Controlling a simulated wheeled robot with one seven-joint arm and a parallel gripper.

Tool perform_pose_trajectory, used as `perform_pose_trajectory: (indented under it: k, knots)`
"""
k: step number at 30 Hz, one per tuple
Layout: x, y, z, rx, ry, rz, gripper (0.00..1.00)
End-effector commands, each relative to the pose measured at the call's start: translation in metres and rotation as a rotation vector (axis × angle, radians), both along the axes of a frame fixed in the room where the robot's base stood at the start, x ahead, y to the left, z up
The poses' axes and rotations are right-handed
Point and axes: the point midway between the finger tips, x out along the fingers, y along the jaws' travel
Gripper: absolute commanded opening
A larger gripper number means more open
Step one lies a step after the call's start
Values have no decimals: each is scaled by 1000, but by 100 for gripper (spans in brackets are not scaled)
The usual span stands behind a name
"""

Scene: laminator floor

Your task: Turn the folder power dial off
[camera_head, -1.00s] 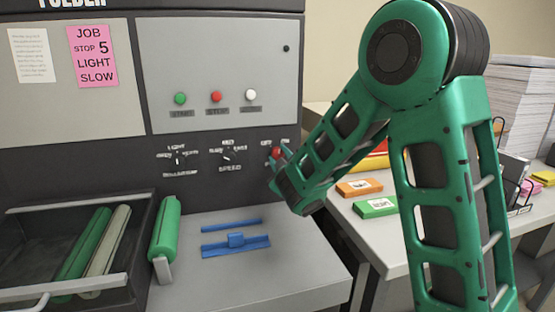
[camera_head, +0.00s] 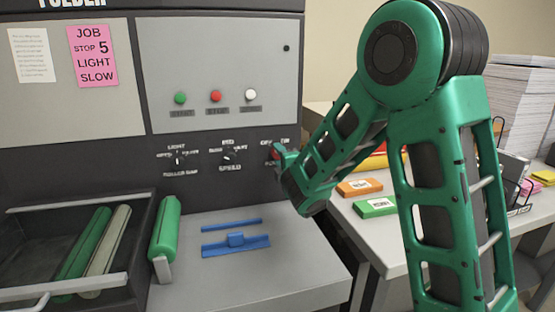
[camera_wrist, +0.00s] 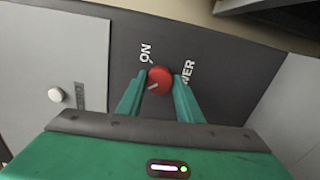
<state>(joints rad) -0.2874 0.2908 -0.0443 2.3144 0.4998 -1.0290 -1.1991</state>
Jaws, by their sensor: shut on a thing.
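The folder power dial is a round red knob (camera_wrist: 159,80) with a short pale mark on its face. In the wrist view it sits between the two green fingers of my gripper (camera_wrist: 161,88), which is shut on it. The label ON shows beside the dial, and part of the word POWER shows past the right finger. In the head view the dial (camera_head: 275,154) is a small red spot at the right end of the dark panel, mostly hidden by my gripper (camera_head: 279,157). The OFF label is only partly readable there.
Two black dials (camera_head: 228,157) (camera_head: 179,158) sit left on the same panel. Green, red and white buttons (camera_head: 250,95) are above. A grey ledge with a blue guide (camera_head: 235,245) lies below. A side table with card boxes (camera_head: 376,207) stands right.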

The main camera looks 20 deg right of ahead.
Motion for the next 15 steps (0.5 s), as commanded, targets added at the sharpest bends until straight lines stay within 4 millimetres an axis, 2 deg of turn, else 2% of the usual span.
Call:
perform_pose_trajectory:
  k: [15]
  knots:
    - [-1,2,-5,-108,11,4,10]
